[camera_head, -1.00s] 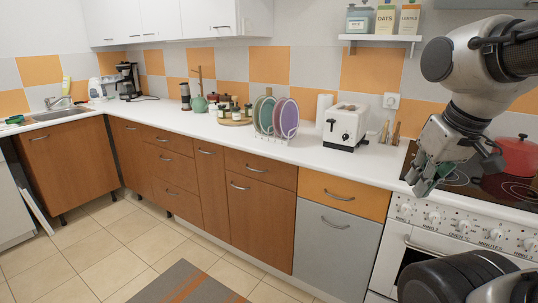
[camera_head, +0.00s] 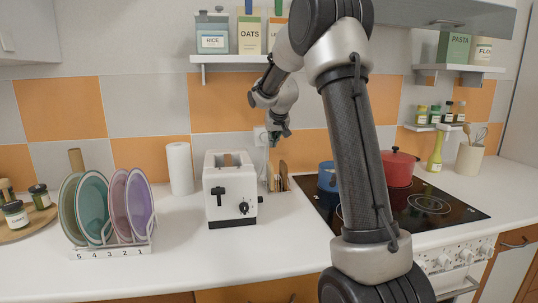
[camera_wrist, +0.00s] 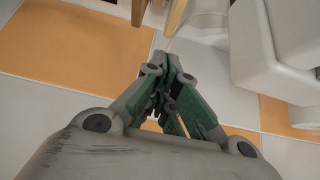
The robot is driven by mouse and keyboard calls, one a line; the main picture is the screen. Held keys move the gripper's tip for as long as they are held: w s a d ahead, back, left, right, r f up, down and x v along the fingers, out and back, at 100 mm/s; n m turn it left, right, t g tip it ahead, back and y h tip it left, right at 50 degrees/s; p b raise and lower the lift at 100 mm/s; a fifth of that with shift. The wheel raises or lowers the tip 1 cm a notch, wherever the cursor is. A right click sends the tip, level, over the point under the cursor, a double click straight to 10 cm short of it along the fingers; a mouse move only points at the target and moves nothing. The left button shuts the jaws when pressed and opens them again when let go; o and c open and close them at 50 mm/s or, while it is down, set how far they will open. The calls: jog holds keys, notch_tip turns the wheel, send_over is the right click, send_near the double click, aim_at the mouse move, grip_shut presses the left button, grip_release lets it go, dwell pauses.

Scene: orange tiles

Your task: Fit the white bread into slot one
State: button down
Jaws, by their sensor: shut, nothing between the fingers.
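The white toaster (camera_head: 215,206) stands upright on the counter, its levers and knob facing me. A brown strip (camera_head: 228,159) shows at its top opening; I cannot tell whether it is bread. No separate white bread can be made out. My gripper (camera_head: 274,141) is up and to the right of the toaster, in front of the tiled wall, apart from the toaster. In the wrist view my gripper (camera_wrist: 164,68) has its green fingers drawn together, with nothing between them. A white body (camera_wrist: 275,65) at the right there looks like the toaster.
Wooden boards (camera_head: 282,177) stand right of the toaster, below my gripper. A paper roll (camera_head: 180,168) and a numbered plate rack (camera_head: 112,252) are to the left. The counter before the toaster is clear.

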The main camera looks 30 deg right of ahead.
jog(key=x, duration=1)
jog(key=shift+w+d+f, duration=0.15)
jog(key=shift+w, duration=0.3)
jog(key=shift+s, duration=0.15)
